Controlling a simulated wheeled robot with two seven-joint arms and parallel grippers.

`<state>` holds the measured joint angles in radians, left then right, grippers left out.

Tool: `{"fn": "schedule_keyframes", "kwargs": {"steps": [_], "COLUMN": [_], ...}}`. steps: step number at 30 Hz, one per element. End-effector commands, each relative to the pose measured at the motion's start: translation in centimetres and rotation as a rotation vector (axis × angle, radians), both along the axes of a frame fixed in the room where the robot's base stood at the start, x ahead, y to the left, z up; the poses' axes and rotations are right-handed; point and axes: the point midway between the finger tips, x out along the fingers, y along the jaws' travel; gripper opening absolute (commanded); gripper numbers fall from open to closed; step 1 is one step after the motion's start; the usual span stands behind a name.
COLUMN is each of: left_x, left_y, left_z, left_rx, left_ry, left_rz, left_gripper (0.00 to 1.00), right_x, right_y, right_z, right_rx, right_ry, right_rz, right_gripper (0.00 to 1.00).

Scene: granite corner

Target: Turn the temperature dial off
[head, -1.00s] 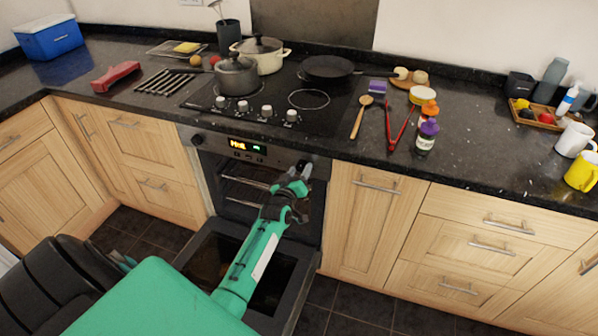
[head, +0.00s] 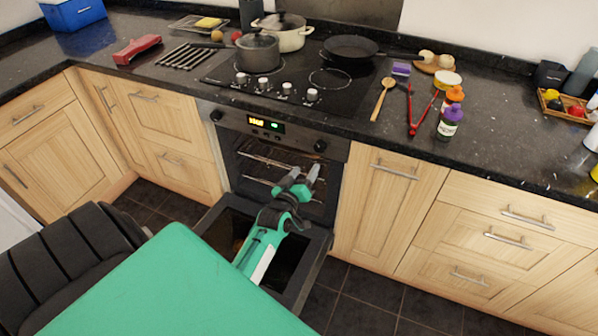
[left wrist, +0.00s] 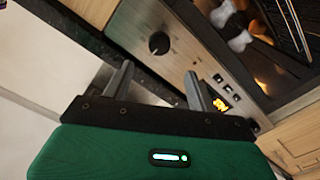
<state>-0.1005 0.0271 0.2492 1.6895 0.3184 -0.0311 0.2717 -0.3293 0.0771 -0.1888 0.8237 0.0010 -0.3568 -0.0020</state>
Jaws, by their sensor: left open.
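The built-in oven's control panel (head: 285,133) has a round black dial at each end, the right dial (head: 320,145) and the left dial (head: 215,115). A lit display (head: 265,124) sits between them. I cannot read the dials' markings or settings. My left gripper (head: 304,170) is open and empty, below the right dial and in front of the oven opening. In the left wrist view the two fingers (left wrist: 158,72) are spread, with the right dial (left wrist: 159,43) beyond the gap and not touched. My right gripper is out of view.
The oven door (head: 285,262) hangs open below my left arm. Above the panel, the hob (head: 300,98) has several silver knobs and a grey pot (head: 258,54). Red tongs (head: 420,112) and a wooden spoon (head: 382,98) lie to its right.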

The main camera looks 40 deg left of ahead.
Motion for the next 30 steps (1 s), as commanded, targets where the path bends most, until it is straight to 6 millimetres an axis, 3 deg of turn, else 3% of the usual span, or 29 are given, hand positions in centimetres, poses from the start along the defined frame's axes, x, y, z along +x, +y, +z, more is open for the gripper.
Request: {"fn": "schedule_keyframes", "kwargs": {"steps": [3,9,17,30], "left_x": [-1.8,-3.3,-3.6,-3.7], "left_y": [-0.4,-0.8,-0.9,-1.2], "left_z": [-0.1,0.0,0.0,-0.1], "left_rx": [-0.001,0.0,0.0,0.005], "left_ry": [0.001,0.0,0.0,0.013], "left_rz": [0.0,0.0,0.0,-0.009], "left_gripper": [0.58,0.58,0.58,0.58], "right_x": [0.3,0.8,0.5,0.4], "right_y": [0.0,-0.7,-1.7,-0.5], "right_z": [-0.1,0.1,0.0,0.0], "right_rx": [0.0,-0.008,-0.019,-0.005], "right_ry": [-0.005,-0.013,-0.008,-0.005], "right_rz": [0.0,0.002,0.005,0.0], "right_gripper": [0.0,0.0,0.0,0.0]}}
